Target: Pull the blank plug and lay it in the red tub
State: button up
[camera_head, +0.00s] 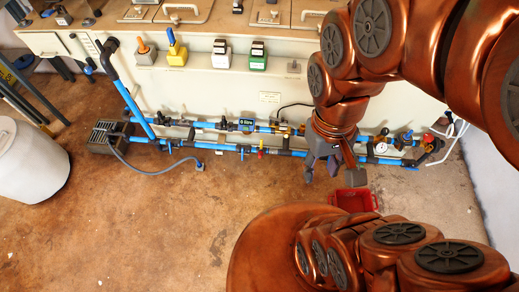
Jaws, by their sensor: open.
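My gripper (322,170) points down in front of the blue pipe run, its dark fingers apart, and I see nothing held between them. The red tub (368,201) stands on the floor just to the right of and below the gripper, partly hidden behind my own arm. I cannot pick out the blank plug for certain; the gripper and wrist hide part of the piping.
Blue pipes (218,147) with valves and a gauge (381,147) run low along the pale cabinet (190,88). A dark pump-like box (108,137) sits at their left end. A blue cable (160,172) lies on the floor. A white barrel (30,160) stands left. The middle floor is clear.

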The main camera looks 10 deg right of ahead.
aim_at(340, 203)
jog(key=u, duration=0.35)
jog(key=i, duration=0.4)
jog(key=u, duration=0.85)
